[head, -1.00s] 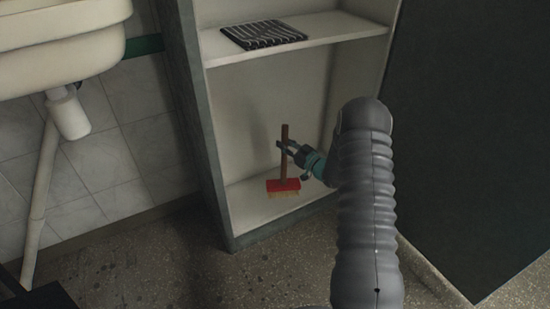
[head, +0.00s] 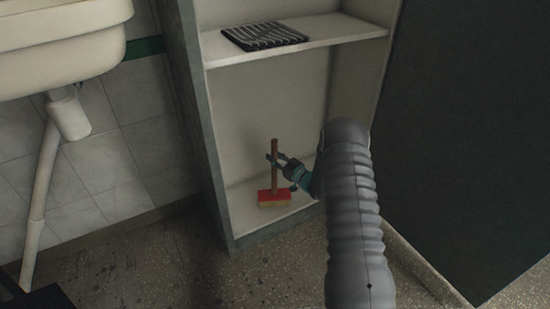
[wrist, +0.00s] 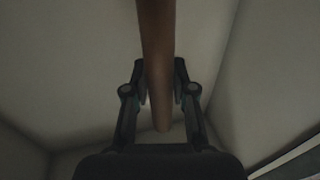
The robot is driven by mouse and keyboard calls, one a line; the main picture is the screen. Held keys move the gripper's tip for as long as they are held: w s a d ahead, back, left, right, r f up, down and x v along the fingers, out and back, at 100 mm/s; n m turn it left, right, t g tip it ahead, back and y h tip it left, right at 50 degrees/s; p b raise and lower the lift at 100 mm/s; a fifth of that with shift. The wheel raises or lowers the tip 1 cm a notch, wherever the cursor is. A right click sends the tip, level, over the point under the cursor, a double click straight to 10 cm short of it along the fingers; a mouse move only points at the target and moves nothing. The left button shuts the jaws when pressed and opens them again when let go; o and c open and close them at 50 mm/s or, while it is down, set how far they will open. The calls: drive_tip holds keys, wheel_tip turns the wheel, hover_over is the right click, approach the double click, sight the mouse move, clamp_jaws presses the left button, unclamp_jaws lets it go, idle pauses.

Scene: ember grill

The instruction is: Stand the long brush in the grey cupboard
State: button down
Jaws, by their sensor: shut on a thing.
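The long brush (head: 274,165) has a brown wooden handle and a red head with pale bristles. It is upright inside the lower compartment of the grey cupboard (head: 220,190), with its bristles down at the compartment floor. I cannot tell whether the bristles touch the floor. My gripper (head: 277,160) is shut on the handle from the right. In the wrist view the handle (wrist: 155,50) passes between the two fingers of my gripper (wrist: 160,88). The brush head is out of sight in that view.
A shelf (head: 345,30) spans the cupboard above the brush and carries a black striped rack (head: 264,36). A sink (head: 60,40) with a white drain pipe (head: 40,195) stands to the left. A dark panel (head: 470,140) stands to the right. The speckled floor in front (head: 160,260) is clear.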

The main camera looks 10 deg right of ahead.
drive_tip(key=shift+f, duration=0.1)
drive_tip(key=c, duration=1)
unclamp_jaws()
drive_tip(key=shift+o, duration=0.2)
